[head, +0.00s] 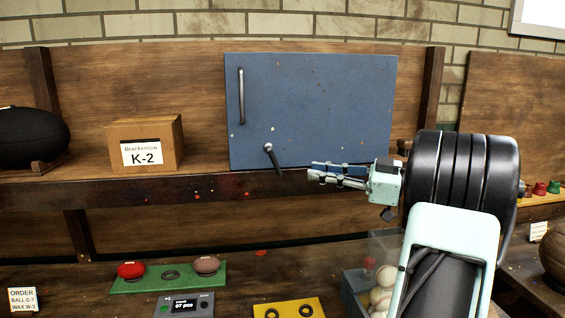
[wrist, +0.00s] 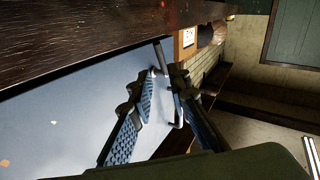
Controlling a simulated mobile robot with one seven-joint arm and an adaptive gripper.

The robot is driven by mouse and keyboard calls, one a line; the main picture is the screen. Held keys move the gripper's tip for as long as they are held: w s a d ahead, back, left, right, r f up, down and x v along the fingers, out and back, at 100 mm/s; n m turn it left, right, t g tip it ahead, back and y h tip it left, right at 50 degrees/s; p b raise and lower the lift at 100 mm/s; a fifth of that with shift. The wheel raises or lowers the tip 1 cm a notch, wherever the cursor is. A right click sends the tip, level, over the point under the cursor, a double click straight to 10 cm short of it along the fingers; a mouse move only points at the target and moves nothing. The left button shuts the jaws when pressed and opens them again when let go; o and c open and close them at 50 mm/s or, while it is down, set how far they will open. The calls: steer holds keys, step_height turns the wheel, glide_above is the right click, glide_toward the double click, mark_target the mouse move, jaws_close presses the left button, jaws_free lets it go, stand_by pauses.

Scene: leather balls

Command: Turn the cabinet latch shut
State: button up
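The blue cabinet (head: 320,100) stands on the wooden shelf with its door closed against the body, as far as I can see. Its latch (head: 272,158) is a dark lever on a pale pivot, low on the left of the door, slanting down and to the right. My gripper (head: 312,171) is just right of the latch, fingers pointing left. In the wrist view my gripper (wrist: 155,77) is open, with the latch (wrist: 160,55) showing beyond and between the fingertips. I see no contact; nothing is held.
A vertical door handle (head: 241,96) is above the latch; it also shows in the wrist view (wrist: 178,115), partly behind a finger. The shelf edge (head: 130,190) runs just below the cabinet. A cardboard K-2 box (head: 145,144) stands left, with free shelf between.

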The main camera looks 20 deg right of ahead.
mark_target(275, 163)
steer(key=p+x, duration=0.2)
steer(key=x, duration=0.8)
jaws_close()
